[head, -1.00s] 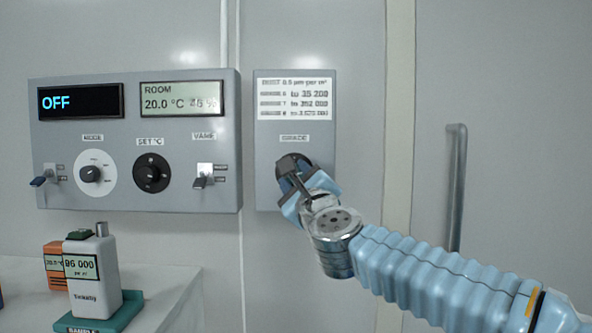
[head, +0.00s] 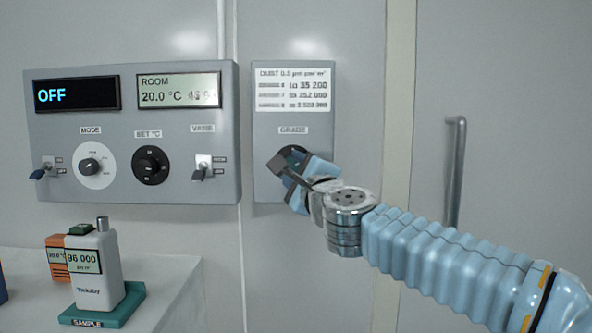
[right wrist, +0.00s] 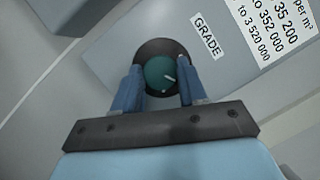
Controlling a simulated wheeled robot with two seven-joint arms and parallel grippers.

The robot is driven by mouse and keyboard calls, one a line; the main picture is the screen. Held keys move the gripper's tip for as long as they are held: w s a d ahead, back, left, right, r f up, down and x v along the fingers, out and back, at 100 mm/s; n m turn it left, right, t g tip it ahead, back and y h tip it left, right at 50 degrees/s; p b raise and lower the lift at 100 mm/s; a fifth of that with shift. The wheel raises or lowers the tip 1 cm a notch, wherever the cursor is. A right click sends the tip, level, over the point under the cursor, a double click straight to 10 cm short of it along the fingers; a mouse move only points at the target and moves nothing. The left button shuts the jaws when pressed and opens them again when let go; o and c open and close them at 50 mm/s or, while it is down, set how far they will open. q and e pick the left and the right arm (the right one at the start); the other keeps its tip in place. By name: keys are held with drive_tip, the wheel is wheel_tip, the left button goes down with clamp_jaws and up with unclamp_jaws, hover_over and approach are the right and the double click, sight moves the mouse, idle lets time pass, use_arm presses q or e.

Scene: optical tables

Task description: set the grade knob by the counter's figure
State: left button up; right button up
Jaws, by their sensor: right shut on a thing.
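The grade knob is a round teal knob (right wrist: 156,70) with a white pointer line, set in a dark dial under the GRADE label (right wrist: 207,36). My right gripper (right wrist: 160,88) is shut on it, one finger on each side. In the head view the gripper (head: 290,177) covers most of the knob. The particle counter (head: 97,275) is a white handheld unit in a teal base; its display (head: 83,261) reads 96 000. The card (head: 293,91) above the knob lists dust limits: to 35 200, to 352 000 and to 3 520 000. My left gripper is out of view.
A wider control panel (head: 120,205) to the left has a display reading OFF, a room display at 20.0 °C, MODE and SET knobs and two lever switches. An orange device (head: 56,243) stands behind the counter on the white table (head: 180,272). A vertical handle (head: 456,170) is at right.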

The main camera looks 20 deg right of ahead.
drive_tip(key=o, duration=1.1)
drive_tip(key=shift+c, duration=0.2)
drive_tip(key=s+f+b, duration=0.1)
drive_tip(key=s+f, duration=0.1)
drive_tip(key=s, duration=1.1)
drive_tip(key=shift+s+d+f, duration=0.2)
drive_tip(key=shift+s+d, duration=0.05)
drive_tip(key=shift+d, duration=0.2)
